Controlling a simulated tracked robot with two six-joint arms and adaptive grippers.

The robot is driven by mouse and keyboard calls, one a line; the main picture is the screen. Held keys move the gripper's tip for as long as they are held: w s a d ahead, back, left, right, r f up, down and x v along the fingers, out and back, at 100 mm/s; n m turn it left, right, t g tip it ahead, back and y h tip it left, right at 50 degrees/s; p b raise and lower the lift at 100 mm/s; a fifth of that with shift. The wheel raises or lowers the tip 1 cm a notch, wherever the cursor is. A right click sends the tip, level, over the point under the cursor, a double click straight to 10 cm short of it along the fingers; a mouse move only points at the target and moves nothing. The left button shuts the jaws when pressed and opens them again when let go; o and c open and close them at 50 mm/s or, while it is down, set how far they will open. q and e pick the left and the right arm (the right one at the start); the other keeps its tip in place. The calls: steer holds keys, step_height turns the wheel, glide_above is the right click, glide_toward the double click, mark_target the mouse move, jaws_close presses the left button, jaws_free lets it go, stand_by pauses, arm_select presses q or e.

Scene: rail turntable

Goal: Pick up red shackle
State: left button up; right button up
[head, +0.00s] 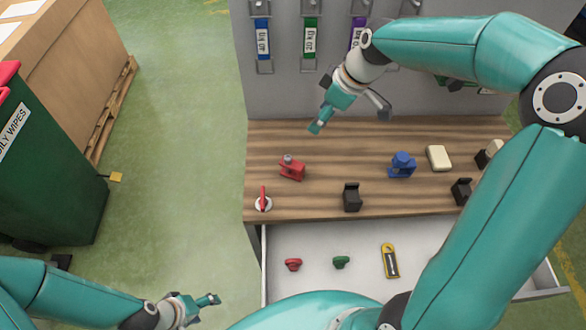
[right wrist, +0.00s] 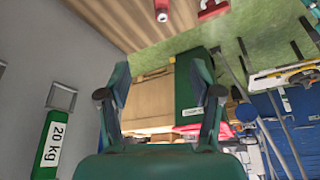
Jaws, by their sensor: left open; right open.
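A small red shackle (head: 293,264) lies in the left part of the open white drawer (head: 315,283). A similar green shackle (head: 341,262) lies to its right. My right gripper (head: 349,121) is open over the back of the wooden bench, well above and behind the drawer. Its two spread fingers also show in the right wrist view (right wrist: 160,88), with nothing between them. My left gripper (head: 205,305) is open and empty at the lower left, over the floor, left of the drawer and apart from the red shackle.
A yellow-and-black tool (head: 390,261) lies in the drawer. The bench (head: 325,140) above carries a red clamp-like part (head: 292,169), a blue one (head: 402,165), black blocks (head: 352,197) and a red-handled switch (head: 263,201). A green bin (head: 50,170) stands left.

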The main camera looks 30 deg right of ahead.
steer(key=b, duration=0.7)
glide_toward(295, 164)
steer(key=p+x, duration=0.1)
steer(key=x, duration=0.4)
steer(key=shift+w+f, duration=0.1)
steer(key=shift+w, duration=0.05)
steer(key=shift+p+x, duration=1.15)
steer(key=shift+x, duration=1.6)
steer(key=shift+a, duration=0.1)
jaws_close()
